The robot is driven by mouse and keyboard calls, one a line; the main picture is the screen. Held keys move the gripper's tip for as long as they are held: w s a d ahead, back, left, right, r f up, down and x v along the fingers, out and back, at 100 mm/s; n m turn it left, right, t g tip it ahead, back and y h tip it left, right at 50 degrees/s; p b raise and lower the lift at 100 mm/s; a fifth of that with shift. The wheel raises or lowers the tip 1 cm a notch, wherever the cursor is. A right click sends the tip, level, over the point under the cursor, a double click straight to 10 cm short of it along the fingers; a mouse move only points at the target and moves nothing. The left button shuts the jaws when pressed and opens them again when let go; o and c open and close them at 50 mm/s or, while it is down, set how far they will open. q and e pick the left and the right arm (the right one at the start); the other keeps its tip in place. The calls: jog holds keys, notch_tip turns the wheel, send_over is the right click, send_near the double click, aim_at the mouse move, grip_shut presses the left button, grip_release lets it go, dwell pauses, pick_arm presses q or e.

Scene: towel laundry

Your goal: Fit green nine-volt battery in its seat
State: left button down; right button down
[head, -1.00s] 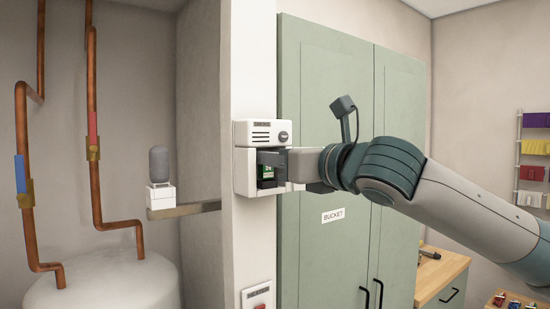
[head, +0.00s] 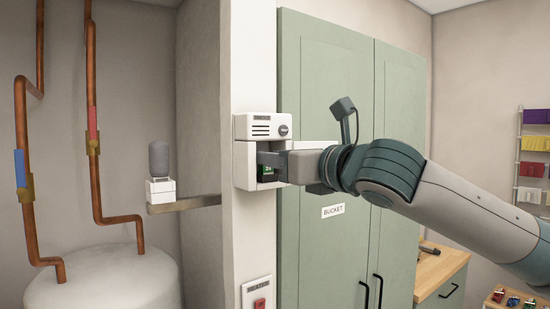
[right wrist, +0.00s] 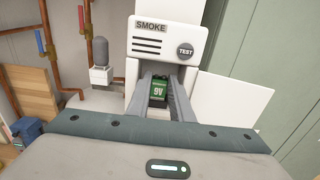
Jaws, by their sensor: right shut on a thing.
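The green nine-volt battery (right wrist: 158,92) has a black top and a "9V" mark. It sits between the two fingers of my right gripper (right wrist: 163,88), which is shut on it. In the head view the battery (head: 266,173) shows partly, at the open bay of the white smoke alarm (head: 263,127) on the wall post. The right gripper (head: 265,162) reaches into the bay from the right. The alarm also shows in the right wrist view (right wrist: 150,39), with its slots and TEST button. The fingers hide the seat, so I cannot tell how deep the battery is. My left gripper is not in view.
A white flap (right wrist: 232,98) stands open right of the bay. Green cabinet doors (head: 325,120) stand behind my right arm. A heater switch (head: 258,300) is below the alarm. A grey sensor on a shelf (head: 185,204) and copper pipes (head: 92,150) are to the left.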

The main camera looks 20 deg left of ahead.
jog(key=shift+f, duration=0.1)
dwell(0.6)
jog(key=c, duration=1.5)
grip_release()
jog(key=shift+f, duration=0.1)
jog(key=b+v, duration=0.7)
jog(key=v, duration=1)
jog(key=shift+s+d, duration=0.1)
jog(key=shift+d, duration=0.1)
